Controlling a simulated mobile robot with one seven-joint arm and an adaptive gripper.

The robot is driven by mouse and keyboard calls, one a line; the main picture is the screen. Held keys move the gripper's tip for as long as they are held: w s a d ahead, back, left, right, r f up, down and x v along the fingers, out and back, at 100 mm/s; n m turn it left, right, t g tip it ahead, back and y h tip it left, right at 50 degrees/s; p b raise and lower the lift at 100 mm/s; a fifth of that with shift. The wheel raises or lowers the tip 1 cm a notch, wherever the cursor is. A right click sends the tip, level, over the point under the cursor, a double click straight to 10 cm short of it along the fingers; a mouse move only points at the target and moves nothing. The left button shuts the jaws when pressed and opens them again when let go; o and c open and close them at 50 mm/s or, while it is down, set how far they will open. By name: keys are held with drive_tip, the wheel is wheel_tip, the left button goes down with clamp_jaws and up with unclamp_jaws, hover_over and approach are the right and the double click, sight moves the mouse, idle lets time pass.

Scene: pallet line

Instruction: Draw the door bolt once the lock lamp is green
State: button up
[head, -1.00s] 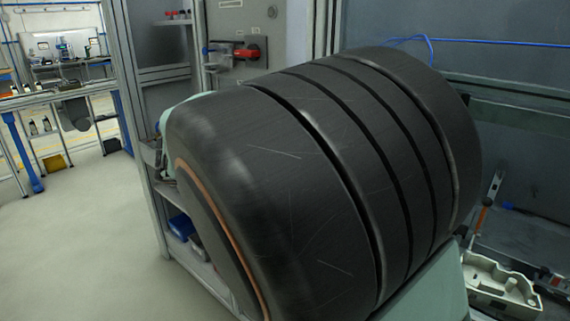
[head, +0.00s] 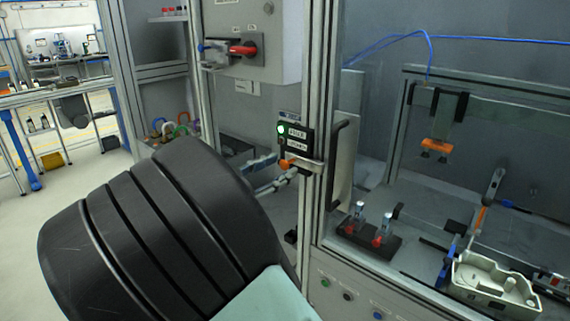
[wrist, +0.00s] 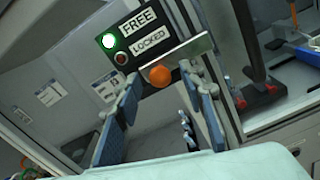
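The lock box (head: 296,140) is on the door-side post, with labels FREE and LOCKED. The lamp beside FREE (wrist: 109,41) glows bright green; the lamp beside LOCKED (wrist: 121,58) is dark red and unlit. Below the box is a metal bolt plate (wrist: 180,57) with an orange bolt knob (wrist: 159,76); the knob also shows in the head view (head: 287,163). My gripper (wrist: 161,82) is open, its blue-padded fingers apart on the left and right of the knob. It also shows just left of the knob in the head view (head: 273,172). Contact with the knob cannot be told.
A grey cabinet with a red rotary switch (head: 243,49) stands behind left. Coloured padlocks (head: 176,128) hang beyond my arm.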

drive_tip(key=shift+x, duration=1.05)
clamp_jaws()
